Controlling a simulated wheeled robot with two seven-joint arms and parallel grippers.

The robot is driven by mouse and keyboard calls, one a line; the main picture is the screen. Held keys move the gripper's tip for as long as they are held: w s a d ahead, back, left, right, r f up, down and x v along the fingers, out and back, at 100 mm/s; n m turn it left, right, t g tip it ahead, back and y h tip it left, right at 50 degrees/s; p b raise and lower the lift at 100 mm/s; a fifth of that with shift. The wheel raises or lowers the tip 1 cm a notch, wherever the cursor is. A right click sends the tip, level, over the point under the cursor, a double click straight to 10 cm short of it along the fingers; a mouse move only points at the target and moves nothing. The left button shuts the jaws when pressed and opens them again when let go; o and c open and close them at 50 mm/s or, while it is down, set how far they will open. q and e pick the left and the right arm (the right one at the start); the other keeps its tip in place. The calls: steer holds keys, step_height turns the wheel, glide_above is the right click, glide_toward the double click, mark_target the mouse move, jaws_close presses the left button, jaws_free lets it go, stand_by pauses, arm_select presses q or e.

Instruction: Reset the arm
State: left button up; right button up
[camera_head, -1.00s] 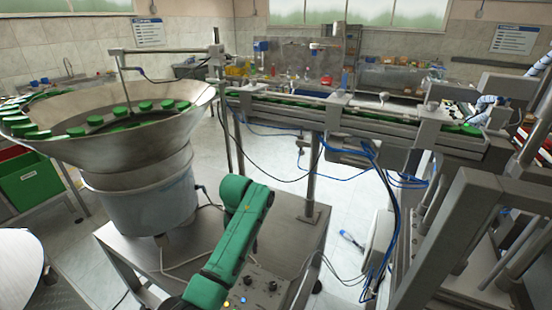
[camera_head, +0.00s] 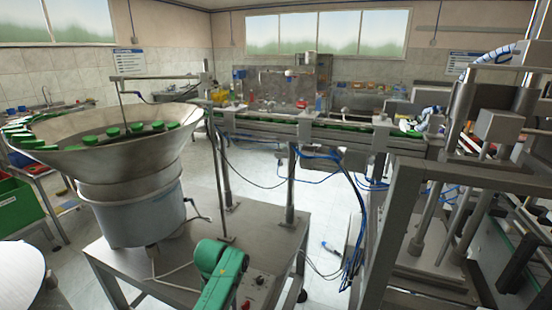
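A green jointed arm link of mine (camera_head: 218,272) rises from the bottom edge, left of centre, in front of the metal table. Its rounded joint is the topmost part that shows. I cannot tell from this view which of my arms it is. Neither gripper shows, so their state is hidden. The cap feeder bowl (camera_head: 95,160) stands on the left on a pale drum (camera_head: 145,212). Several green caps (camera_head: 113,131) lie around inside its rim.
A raised conveyor rail (camera_head: 262,127) carrying green caps runs right from the bowl. A metal machine frame (camera_head: 392,215) fills the right side. The metal table (camera_head: 262,232) has a knobbed control panel near my arm. A green bin (camera_head: 18,205) stands far left. Open floor shows behind the table.

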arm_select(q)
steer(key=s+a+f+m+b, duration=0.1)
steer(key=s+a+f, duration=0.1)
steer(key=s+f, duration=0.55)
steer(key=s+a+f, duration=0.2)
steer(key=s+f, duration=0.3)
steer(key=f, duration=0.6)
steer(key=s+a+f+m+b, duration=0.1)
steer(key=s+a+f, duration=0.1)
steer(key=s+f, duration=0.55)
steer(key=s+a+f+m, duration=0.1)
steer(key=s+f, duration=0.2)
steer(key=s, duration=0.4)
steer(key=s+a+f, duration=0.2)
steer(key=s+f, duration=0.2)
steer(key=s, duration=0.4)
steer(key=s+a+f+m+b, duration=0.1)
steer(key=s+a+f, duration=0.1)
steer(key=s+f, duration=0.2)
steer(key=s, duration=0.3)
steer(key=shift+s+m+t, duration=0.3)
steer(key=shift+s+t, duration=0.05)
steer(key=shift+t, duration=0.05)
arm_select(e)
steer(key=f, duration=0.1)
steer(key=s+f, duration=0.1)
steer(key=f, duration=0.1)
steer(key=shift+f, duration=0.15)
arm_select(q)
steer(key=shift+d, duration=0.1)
